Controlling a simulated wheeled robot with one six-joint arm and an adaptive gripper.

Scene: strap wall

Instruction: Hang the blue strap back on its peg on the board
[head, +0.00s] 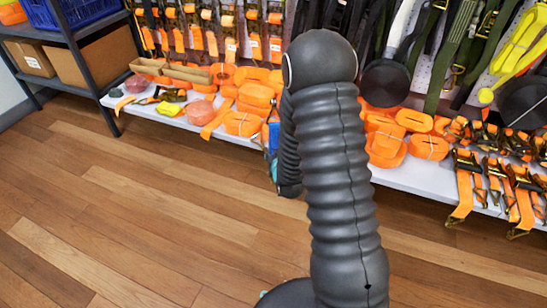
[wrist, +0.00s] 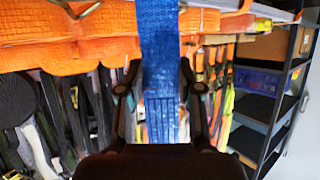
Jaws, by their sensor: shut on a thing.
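The blue strap (wrist: 160,40) is a flat woven band between the two dark fingers of my gripper (wrist: 160,78) in the wrist view. My gripper is shut on it, and the strap runs up out of the picture's top. In the head view a small piece of the blue strap (head: 273,136) shows beside my arm, in front of the shelf; my arm hides most of the gripper there. The white board (head: 474,62) stands behind, largely covered by hanging straps. I cannot make out which peg is the blue strap's.
A low white shelf (head: 416,182) carries rolled orange straps (head: 243,123) and ratchet straps (head: 490,172). A dark rack (head: 82,62) with a blue crate (head: 72,12) stands at left. The wooden floor (head: 120,215) is clear.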

